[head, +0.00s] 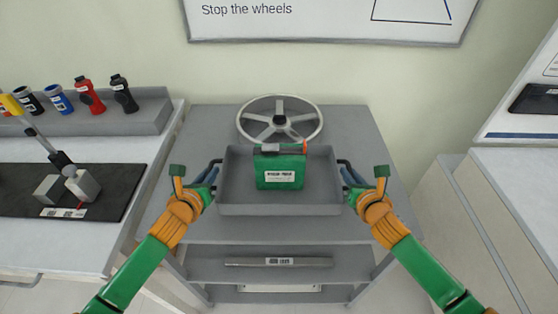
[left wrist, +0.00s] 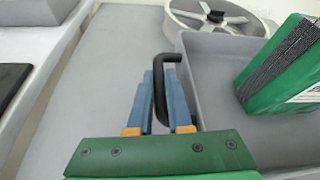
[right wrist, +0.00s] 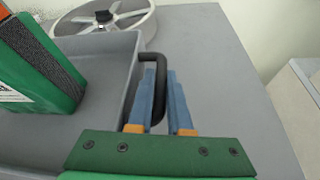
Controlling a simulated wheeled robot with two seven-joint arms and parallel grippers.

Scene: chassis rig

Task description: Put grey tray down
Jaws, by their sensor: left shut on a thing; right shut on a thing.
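The grey tray (head: 230,180) is over the front of the grey cart top, level, with a green box (head: 281,168) inside it. I cannot tell whether the tray touches the cart top. My left gripper (head: 212,174) is shut on the tray's black left handle, which shows in the left wrist view (left wrist: 160,95). My right gripper (head: 347,174) is shut on the black right handle, which shows in the right wrist view (right wrist: 157,90). The blue fingers stand on either side of each handle.
A spoked wheel (head: 280,120) lies on the cart top (head: 200,125) behind the tray. A bar (head: 278,262) lies on the lower shelf. The left bench holds a black mat (head: 110,180), a joystick-like device (head: 70,175) and several bottles. A counter (head: 515,190) stands at the right.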

